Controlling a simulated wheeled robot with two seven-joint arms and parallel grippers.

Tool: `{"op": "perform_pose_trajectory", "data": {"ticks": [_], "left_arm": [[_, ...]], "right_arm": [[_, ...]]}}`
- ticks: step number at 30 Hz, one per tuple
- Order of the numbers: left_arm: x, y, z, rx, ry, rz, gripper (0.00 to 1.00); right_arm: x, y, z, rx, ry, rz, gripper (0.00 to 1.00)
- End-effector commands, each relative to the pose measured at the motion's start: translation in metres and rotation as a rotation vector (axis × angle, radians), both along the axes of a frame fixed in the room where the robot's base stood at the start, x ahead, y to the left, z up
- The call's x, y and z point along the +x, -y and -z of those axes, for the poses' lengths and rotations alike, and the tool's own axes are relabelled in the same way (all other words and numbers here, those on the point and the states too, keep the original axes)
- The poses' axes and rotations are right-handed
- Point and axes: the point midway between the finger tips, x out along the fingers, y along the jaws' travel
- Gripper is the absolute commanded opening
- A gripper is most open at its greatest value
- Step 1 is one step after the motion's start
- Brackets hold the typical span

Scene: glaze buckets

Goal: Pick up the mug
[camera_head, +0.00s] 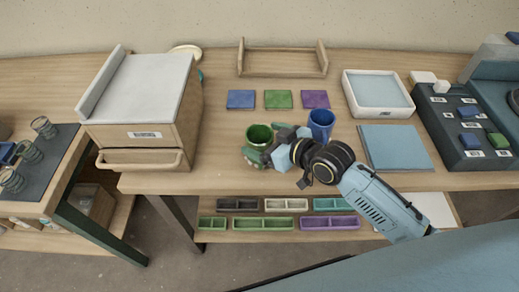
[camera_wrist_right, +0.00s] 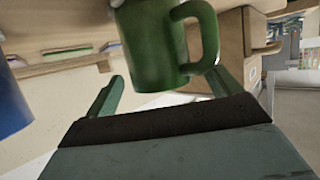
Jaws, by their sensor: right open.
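A green mug (camera_head: 259,134) stands on the wooden table, left of a blue cup (camera_head: 321,123). My right gripper (camera_head: 265,157) is at the near side of the green mug and hides part of it. In the right wrist view the green mug (camera_wrist_right: 158,48) is upright in the picture, with its handle on the right side. The right gripper (camera_wrist_right: 165,80) is open there, one finger toward each side of the mug's lower part. I cannot tell whether the fingers touch it. The blue cup (camera_wrist_right: 10,105) shows at the left edge. My left gripper is not in view.
Blue (camera_head: 241,99), green (camera_head: 278,99) and purple (camera_head: 315,99) tiles lie behind the mugs. A wooden drawer box (camera_head: 150,132) stands left, a white tray (camera_head: 352,108) and blue mat (camera_head: 395,165) right. The table between box and green mug is clear.

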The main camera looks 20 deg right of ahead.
Motion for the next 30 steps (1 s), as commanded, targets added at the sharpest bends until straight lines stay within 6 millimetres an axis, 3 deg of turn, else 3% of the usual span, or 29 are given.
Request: {"op": "perform_pose_trajectory", "data": {"ticks": [4,12,25,30], "left_arm": [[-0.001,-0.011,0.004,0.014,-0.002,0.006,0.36],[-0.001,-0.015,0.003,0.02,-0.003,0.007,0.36],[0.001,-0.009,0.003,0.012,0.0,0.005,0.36],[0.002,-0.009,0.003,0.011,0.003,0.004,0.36]], "right_arm": [[0.012,-0.008,0.007,0.0,0.0,-0.001,0.9],[0.014,-0.009,0.007,-0.001,-0.001,-0.001,0.89],[0.013,-0.009,0.008,-0.002,-0.002,0.0,0.33],[0.014,-0.009,0.007,-0.001,0.0,0.0,0.33]]}}
